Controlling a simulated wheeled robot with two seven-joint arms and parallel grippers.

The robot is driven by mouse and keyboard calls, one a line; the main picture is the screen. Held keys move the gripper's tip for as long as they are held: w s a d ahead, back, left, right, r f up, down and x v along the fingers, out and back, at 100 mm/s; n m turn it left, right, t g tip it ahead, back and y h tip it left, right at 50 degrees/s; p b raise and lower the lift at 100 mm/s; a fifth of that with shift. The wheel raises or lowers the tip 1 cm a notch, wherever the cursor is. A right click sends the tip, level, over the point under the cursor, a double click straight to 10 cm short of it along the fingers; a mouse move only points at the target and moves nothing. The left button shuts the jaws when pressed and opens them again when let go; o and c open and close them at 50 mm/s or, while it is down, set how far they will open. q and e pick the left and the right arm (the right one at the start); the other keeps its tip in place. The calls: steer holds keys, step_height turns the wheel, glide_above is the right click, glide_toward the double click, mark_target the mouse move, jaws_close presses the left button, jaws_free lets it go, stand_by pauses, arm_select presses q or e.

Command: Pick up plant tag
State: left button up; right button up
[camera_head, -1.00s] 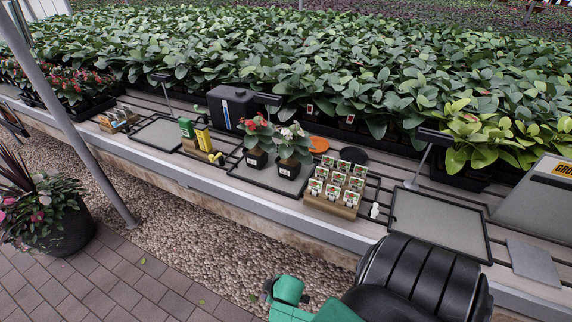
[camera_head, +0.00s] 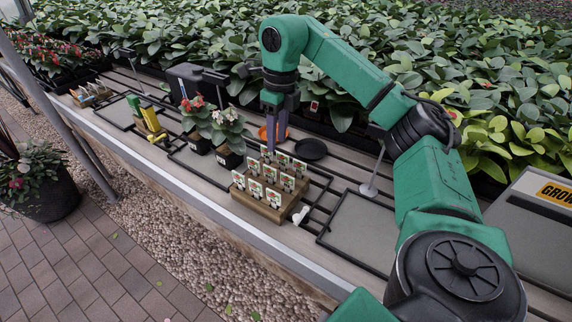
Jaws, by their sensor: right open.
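Several small white plant tags (camera_head: 271,174) with plant pictures stand upright in rows in a wooden block (camera_head: 262,207) on the bench. My right gripper (camera_head: 276,145) points down above the back edge of the block, close to the back row of tags. Its fingers are open, with no tag visibly held; the exact gap to the tags is hard to tell. My left gripper is not in view.
Two potted flowers, red (camera_head: 196,122) and white (camera_head: 228,138), stand left of the block. An orange saucer (camera_head: 266,133) and a black saucer (camera_head: 311,149) lie behind it. An empty black-framed tray (camera_head: 367,232) lies to the right. Dense leafy plants fill the back.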

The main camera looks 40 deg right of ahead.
steer(key=s+d, duration=0.1)
steer(key=d, duration=0.2)
steer(key=b, duration=0.5)
glide_above(288, 176)
steer(key=shift+h, duration=0.3)
step_height(288, 176, down, 6)
steer(key=shift+r, duration=0.15)
step_height(288, 176, down, 8)
steer(key=shift+w+r, duration=0.15)
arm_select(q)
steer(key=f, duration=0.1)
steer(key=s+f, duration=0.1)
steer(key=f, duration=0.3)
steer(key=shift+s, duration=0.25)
arm_select(e)
jaws_close()
